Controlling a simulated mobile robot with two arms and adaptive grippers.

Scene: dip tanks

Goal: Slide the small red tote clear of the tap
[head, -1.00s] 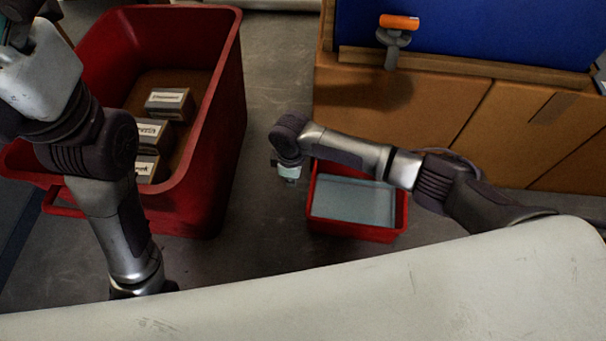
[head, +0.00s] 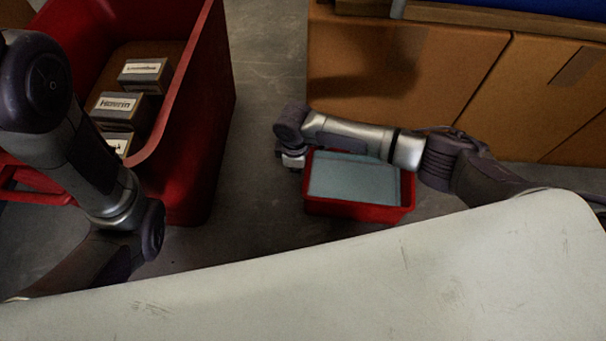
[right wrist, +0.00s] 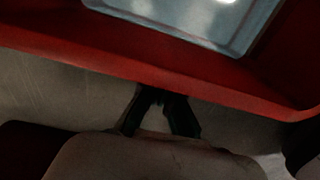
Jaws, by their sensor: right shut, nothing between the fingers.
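The small red tote (head: 355,210) stands on the floor in front of the orange-brown cabinet, with a pale blue-grey surface inside it. A short grey piece at the top edge of the head view looks like the lower end of the tap (head: 398,9); the rest is out of frame. My right gripper (head: 291,161) is low at the tote's left end, partly hidden by its own wrist. In the right wrist view its dark fingers (right wrist: 158,95) are shut and empty, close against the tote's red wall (right wrist: 150,66); contact is unclear. My left gripper is out of view.
A large red tub (head: 190,150) with several labelled boxes (head: 122,107) stands at the left. The cabinet (head: 400,80) closes off the back. Bare grey floor (head: 262,90) lies between tub and tote. A pale surface (head: 330,285) fills the foreground.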

